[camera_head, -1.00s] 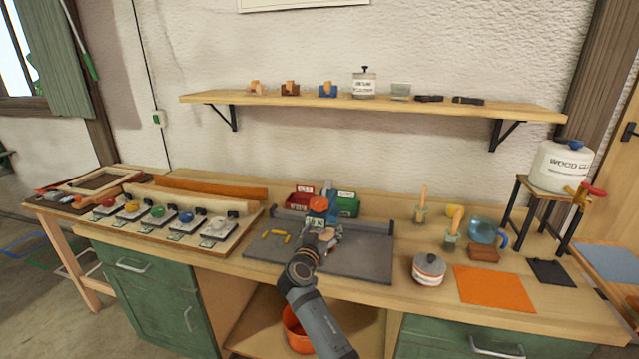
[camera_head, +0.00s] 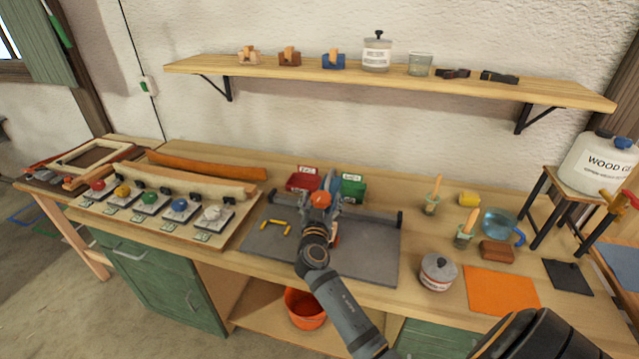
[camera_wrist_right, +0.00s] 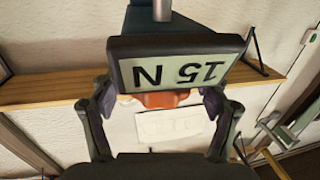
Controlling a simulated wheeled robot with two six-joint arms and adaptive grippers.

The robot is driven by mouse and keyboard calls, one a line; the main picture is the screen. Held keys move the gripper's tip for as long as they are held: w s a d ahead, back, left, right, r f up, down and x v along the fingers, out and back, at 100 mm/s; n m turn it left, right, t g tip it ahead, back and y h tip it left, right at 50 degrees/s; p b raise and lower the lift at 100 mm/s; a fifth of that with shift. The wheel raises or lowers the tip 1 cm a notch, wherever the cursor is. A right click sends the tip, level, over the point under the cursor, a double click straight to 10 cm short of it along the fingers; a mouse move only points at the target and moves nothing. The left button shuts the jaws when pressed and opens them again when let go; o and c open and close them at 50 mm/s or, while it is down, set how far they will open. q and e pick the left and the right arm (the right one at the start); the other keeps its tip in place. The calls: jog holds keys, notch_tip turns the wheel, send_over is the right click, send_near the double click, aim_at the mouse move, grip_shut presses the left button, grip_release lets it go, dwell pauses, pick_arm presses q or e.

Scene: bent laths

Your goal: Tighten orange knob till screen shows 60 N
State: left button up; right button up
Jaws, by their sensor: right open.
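The orange knob (camera_head: 320,199) sits on a blue clamp tool at the back of the grey plate (camera_head: 365,257). In the right wrist view the orange knob (camera_wrist_right: 163,99) shows partly behind the dark-framed screen (camera_wrist_right: 180,65), which reads 15 N upside down. My right gripper (camera_head: 318,216) is right at the knob in the head view. In the wrist view its two fingers are open on either side of the knob, with small gaps. The screen is hidden by my gripper in the head view. My left gripper is not in view.
Red (camera_head: 304,182) and green (camera_head: 353,188) bins stand behind the tool. Yellow pieces (camera_head: 277,226) lie on the plate's left. A board with several coloured knobs (camera_head: 150,198) lies left. A lidded pot (camera_head: 437,272) and orange sheet (camera_head: 502,290) are right. A shelf (camera_head: 380,80) runs above.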

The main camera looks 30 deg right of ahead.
jog(key=shift+w+r, duration=0.1)
jog(key=shift+r, duration=0.05)
jog(key=shift+c, duration=0.5)
jog(key=c, duration=1.1)
jog(key=shift+b, duration=0.45)
jog(key=m+g+h+b, duration=0.2)
jog(key=b, duration=0.4)
jog(key=f+m+g+h+b, duration=0.1)
jog(key=m+g+h+b, duration=0.1)
jog(key=b, duration=0.4)
jog(key=shift+f+g, duration=0.2)
jog(key=shift+g, duration=0.2)
jog(key=m+g+h+b, duration=0.1)
jog(key=m+g+b, duration=0.1)
jog(key=g+b, duration=0.1)
jog(key=r+m+g+h+b, duration=0.1)
jog(key=m+g+b, duration=0.1)
jog(key=b, duration=0.3)
jog(key=shift+g, duration=0.5)
jog(key=shift+m+g+b, duration=0.4)
jog(key=shift+g+b, duration=0.1)
jog(key=shift+b, duration=0.25)
jog(key=shift+r+m+g+h+b, duration=0.2)
jog(key=shift+m+g+h+b, duration=0.1)
jog(key=shift+g, duration=0.2)
